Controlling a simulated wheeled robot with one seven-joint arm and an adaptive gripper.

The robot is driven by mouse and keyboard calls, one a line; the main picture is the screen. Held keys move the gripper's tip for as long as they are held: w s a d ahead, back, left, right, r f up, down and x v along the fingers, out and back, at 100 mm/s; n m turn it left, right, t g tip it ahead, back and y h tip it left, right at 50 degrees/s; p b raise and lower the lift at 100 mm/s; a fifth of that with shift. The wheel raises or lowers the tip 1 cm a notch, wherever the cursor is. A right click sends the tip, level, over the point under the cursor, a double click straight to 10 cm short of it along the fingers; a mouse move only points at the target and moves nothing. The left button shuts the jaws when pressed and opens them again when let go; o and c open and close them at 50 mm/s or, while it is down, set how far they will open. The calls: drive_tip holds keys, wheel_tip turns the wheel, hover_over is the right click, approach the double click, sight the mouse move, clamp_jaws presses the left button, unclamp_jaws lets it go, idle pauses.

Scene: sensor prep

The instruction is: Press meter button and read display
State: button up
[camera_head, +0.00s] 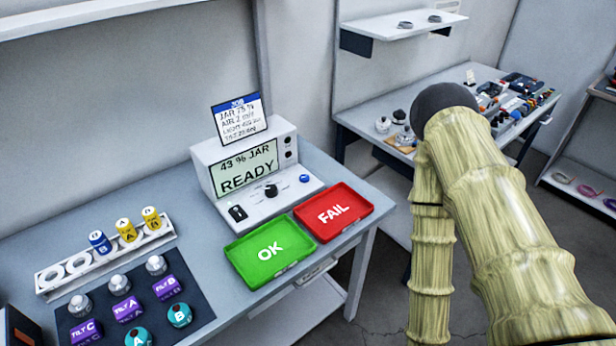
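The meter (238,160) is a light grey box with a sloped front, standing on the bench against the wall. Its green display (244,168) reads "43 % JAR" and "READY". A small blue button (304,178) sits at the right of its front panel. A black knob (271,190) is in the middle, and a dark socket or switch (237,212) is at the left. A job card (239,117) stands on top; it reads "JAR 73 %", with smaller lines hard to read. My arm fills the right side; my gripper is not visible.
A green OK tray (238,268) and a red FAIL tray (355,228) lie in front of the meter. A white rack (152,243) with several cylinders and a dark mat (197,298) with labelled sensors are at left. A cluttered second table (362,118) stands behind.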

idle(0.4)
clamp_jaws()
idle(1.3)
